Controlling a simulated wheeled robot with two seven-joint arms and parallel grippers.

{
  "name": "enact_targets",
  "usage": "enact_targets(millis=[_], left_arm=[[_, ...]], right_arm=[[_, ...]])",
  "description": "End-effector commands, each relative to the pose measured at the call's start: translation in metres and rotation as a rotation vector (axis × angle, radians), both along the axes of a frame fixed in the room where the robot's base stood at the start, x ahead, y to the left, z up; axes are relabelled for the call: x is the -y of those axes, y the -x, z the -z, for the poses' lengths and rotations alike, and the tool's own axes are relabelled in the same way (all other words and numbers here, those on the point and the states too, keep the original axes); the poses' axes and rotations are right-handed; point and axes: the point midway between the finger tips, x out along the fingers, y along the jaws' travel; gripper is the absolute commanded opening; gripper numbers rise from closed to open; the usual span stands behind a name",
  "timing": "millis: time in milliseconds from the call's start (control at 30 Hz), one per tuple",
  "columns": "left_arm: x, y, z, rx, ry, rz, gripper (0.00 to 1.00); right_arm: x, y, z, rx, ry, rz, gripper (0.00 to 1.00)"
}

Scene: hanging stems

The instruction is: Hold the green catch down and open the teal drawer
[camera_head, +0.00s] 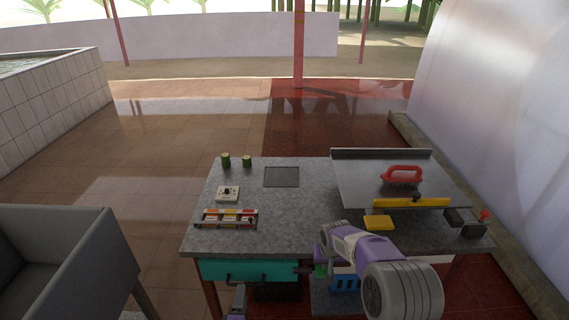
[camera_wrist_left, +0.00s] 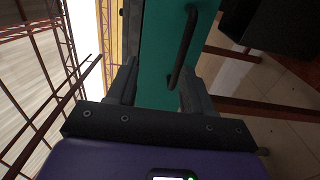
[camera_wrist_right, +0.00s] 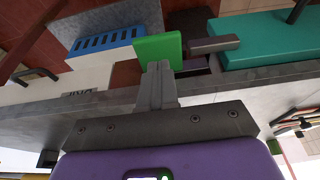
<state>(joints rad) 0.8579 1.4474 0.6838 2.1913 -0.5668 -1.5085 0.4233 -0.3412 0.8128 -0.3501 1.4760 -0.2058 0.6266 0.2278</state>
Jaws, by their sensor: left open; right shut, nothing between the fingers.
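The teal drawer (camera_head: 250,269) is at the front left of the table and looks closed. Its black bar handle (camera_wrist_left: 183,50) shows in the left wrist view. My left gripper (camera_wrist_left: 158,88) is open in front of the drawer face, the handle's lower end close to its right finger; I cannot tell whether they touch. The green catch (camera_wrist_right: 157,48) is a block beside the drawer, partly hidden by my right arm in the head view (camera_head: 320,271). My right gripper (camera_wrist_right: 158,68) is shut and empty, its tips at the catch's edge, seemingly touching it.
A dark grey bar (camera_wrist_right: 214,45) lies between catch and drawer. A blue slotted box (camera_wrist_right: 105,40) is on the catch's other side. The grey tabletop (camera_head: 290,220) holds a rack of coloured pieces (camera_head: 226,217), a yellow block (camera_head: 378,223) and a red handle (camera_head: 402,174). A grey chair (camera_head: 75,250) stands left.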

Motion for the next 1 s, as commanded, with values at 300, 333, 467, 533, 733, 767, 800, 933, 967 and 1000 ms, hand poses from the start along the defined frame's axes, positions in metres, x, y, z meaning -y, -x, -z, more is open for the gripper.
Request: enact_targets(millis=[300,333,467,533,733,767,800,933,967,1000], left_arm=[[0.000,0.000,0.000,0.000,0.000,0.000,0.51],[0.000,0.000,0.000,0.000,0.000,0.000,0.51],[0.000,0.000,0.000,0.000,0.000,0.000,0.51],[0.000,0.000,0.000,0.000,0.000,0.000,0.51],[0.000,0.000,0.000,0.000,0.000,0.000,0.51],[0.000,0.000,0.000,0.000,0.000,0.000,0.51],[0.000,0.000,0.000,0.000,0.000,0.000,0.51],[0.000,0.000,0.000,0.000,0.000,0.000,0.51],[0.000,0.000,0.000,0.000,0.000,0.000,0.51],[0.000,0.000,0.000,0.000,0.000,0.000,0.51]], right_arm=[[-0.001,0.000,-0.020,0.001,-0.001,-0.001,0.00],[-0.001,0.000,-0.022,0.002,-0.001,-0.001,0.00],[-0.001,0.000,-0.030,0.003,-0.001,-0.001,0.00],[0.000,0.000,-0.034,0.002,-0.001,-0.001,0.00],[0.000,0.000,-0.042,0.001,0.000,-0.001,0.00],[0.000,0.000,-0.043,0.000,0.000,-0.001,0.00],[0.000,0.000,-0.043,0.000,0.000,-0.001,0.00],[0.000,0.000,-0.043,0.000,0.000,-0.001,0.00],[0.000,0.000,-0.043,0.000,0.000,-0.001,0.00],[0.000,0.000,-0.043,0.000,0.000,-0.001,0.00]])
